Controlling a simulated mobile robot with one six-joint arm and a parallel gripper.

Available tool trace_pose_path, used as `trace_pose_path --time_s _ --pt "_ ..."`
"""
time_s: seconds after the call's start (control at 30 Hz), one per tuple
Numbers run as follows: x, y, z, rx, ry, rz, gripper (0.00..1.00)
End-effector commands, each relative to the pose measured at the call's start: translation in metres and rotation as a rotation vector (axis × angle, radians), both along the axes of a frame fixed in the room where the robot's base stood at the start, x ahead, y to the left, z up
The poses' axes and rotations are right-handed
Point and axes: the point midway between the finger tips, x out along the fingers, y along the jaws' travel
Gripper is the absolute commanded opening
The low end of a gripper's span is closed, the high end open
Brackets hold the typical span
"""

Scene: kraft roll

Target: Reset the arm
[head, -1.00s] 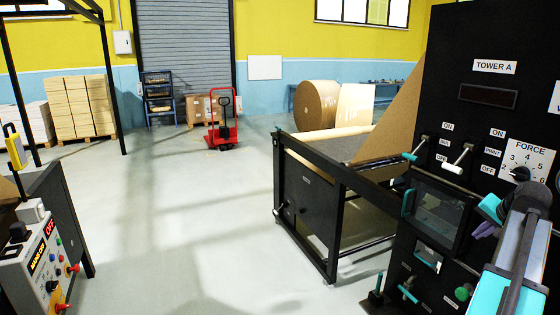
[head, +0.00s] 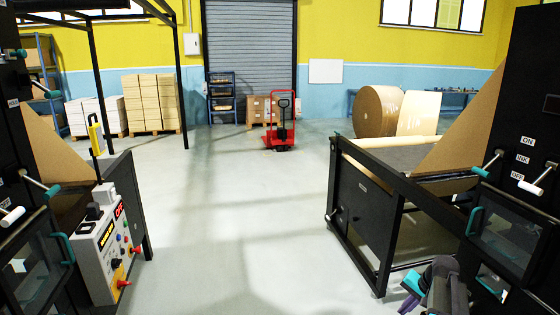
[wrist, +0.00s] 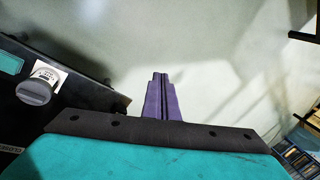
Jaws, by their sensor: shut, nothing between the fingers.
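My gripper (head: 409,302) is at the lower right of the head view, low in front of the right-hand machine (head: 500,226). Its purple fingers (wrist: 161,100) point away in the middle of the wrist view, closed together with nothing between them. Pale floor shows beyond the fingertips. In the wrist view, a dark panel with a round grey knob (wrist: 38,92) on a white dial plate lies to the left, apart from the fingers.
A control box (head: 110,250) with buttons and a lit display stands at the left. A red pallet truck (head: 281,135), stacked cartons (head: 150,103) and large kraft rolls (head: 378,111) are farther back. The floor (head: 240,220) between the machines is clear.

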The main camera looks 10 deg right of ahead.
Motion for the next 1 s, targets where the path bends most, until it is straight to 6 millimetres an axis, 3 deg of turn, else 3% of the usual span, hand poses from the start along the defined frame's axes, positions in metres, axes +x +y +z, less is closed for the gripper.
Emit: trace_pose_path --time_s 0.03,0.1,0.47,0.77,1.0 --pt "0.0 0.021 -0.017 0.011 0.022 0.029 0.0" --pt "-0.001 0.046 -0.038 0.021 0.05 0.063 0.0" --pt "-0.032 0.162 -0.133 0.055 0.195 0.242 0.0" --pt "-0.085 0.245 -0.201 0.062 0.321 0.396 0.0" --pt "-0.141 0.297 -0.247 0.056 0.422 0.52 0.0"
